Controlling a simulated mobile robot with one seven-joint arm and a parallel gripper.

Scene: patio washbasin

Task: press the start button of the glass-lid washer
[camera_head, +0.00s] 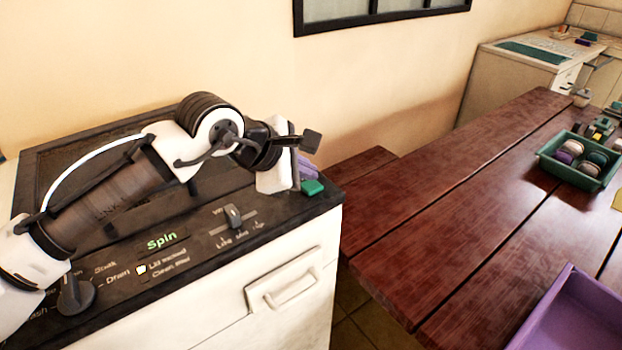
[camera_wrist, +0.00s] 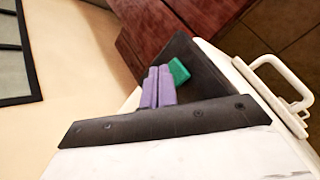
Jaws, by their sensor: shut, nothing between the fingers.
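The glass-lid washer (camera_head: 215,290) stands at the left in the head view. Its dark lid (camera_head: 80,145) is down and partly hidden behind my arm. A green start button (camera_head: 313,187) sits at the right end of the black control panel; it also shows in the wrist view (camera_wrist: 179,70). My gripper (camera_head: 309,172) is shut and empty, its purple fingers together above the panel's right end. In the wrist view the fingertips (camera_wrist: 160,72) appear just left of the button. I cannot tell whether they touch it or the panel.
The panel also has a dial (camera_head: 75,295), a lit "Spin" display (camera_head: 167,240) and a slider (camera_head: 233,216). A red-brown wooden table (camera_head: 430,225) stands at right with a green crate (camera_head: 551,160) and a purple tray (camera_head: 545,318). A wall rises behind the washer.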

